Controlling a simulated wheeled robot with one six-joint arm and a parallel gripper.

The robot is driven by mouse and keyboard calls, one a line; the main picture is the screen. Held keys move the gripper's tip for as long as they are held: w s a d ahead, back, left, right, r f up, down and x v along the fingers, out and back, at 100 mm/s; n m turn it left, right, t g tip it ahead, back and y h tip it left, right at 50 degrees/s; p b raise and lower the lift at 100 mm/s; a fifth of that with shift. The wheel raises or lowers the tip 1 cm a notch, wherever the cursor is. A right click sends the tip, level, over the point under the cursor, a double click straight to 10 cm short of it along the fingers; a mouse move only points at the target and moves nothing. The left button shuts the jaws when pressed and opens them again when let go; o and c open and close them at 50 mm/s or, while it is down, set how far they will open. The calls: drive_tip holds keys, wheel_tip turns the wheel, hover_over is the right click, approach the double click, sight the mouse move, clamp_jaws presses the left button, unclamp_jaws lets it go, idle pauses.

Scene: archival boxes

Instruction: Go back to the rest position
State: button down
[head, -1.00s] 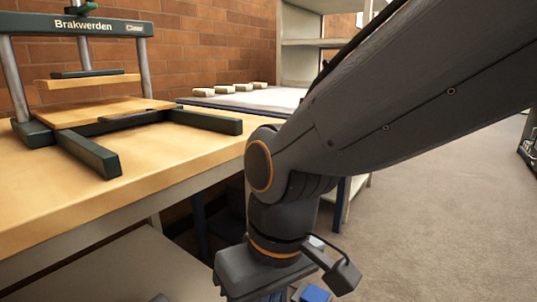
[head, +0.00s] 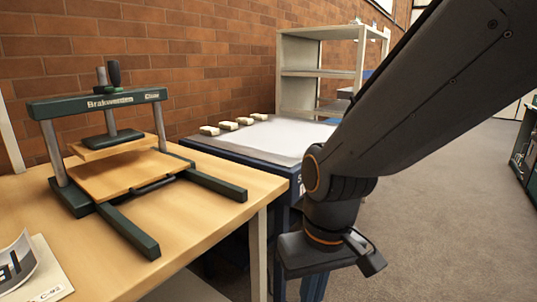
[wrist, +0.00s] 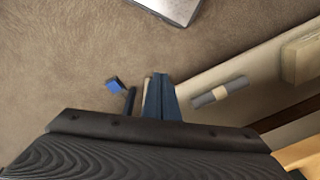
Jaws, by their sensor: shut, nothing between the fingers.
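My arm reaches down across the right of the head view. My gripper (head: 315,252) hangs at its lower end, in front of the blue-edged table. Its fingertips cannot be made out there. In the wrist view a dark ridged part of my gripper (wrist: 155,150) fills the bottom edge. The gripper is shut with nothing held, and it touches nothing that I can see.
A green book press (head: 125,185) stands on the wooden bench (head: 215,225) at left. A blue-edged table (head: 240,152) with a pale top carries several small pale blocks (head: 228,125). A shelf (head: 318,72) stands behind. Carpet (head: 450,210) at right is open.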

drive_tip(key=s+d+r+m+h+p, duration=0.1)
drive_tip(key=s+d+r+m+p, duration=0.1)
drive_tip(key=d+r+p, duration=1)
drive_tip(key=shift+s+r+m+p, duration=0.2)
drive_tip(key=shift+r+m+p, duration=0.5)
drive_tip(key=shift+r+p, duration=1.85)
drive_tip(key=shift+d+f+p, duration=0.1)
drive_tip(key=shift+f+p, duration=0.8)
